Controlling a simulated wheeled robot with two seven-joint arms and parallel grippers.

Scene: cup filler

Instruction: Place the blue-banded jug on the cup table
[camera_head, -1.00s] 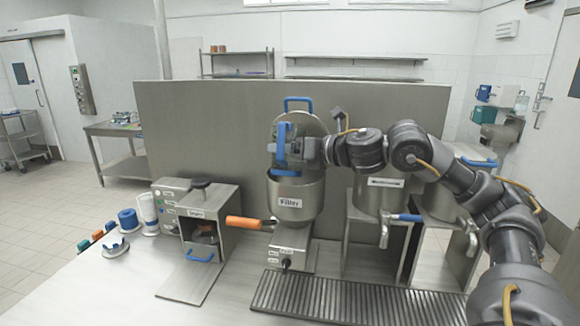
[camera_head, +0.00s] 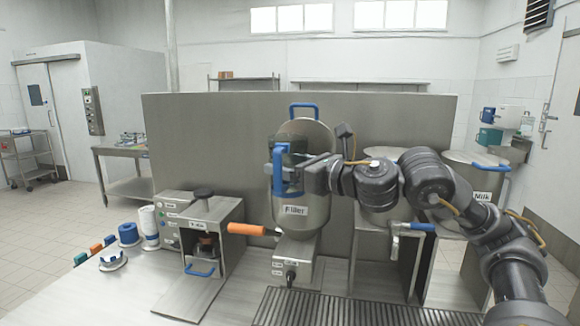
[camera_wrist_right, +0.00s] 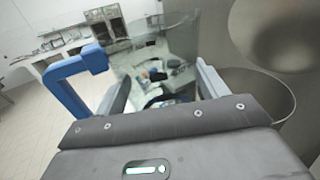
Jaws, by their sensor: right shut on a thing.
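A clear jug (camera_head: 300,157) with a blue handle (camera_head: 281,172) is held up in front of the steel Filler vessel (camera_head: 305,212). My right gripper (camera_head: 312,178) is shut on it, with the arm coming in from the right. In the right wrist view the clear jug (camera_wrist_right: 150,62) is between the two fingers, with its blue handle (camera_wrist_right: 72,88) at left. A dark blue band (camera_wrist_right: 165,101) shows low between the fingers, partly hidden. I cannot tell which surface is the cup table. My left gripper is not in view.
An orange-handled lever (camera_head: 248,229) sticks out left of the Filler. A steel machine (camera_head: 195,235) stands at left. A ribbed grate (camera_head: 340,308) lies at front right. The Milk container (camera_head: 480,197) stands at right. The counter's front left (camera_head: 110,295) is clear.

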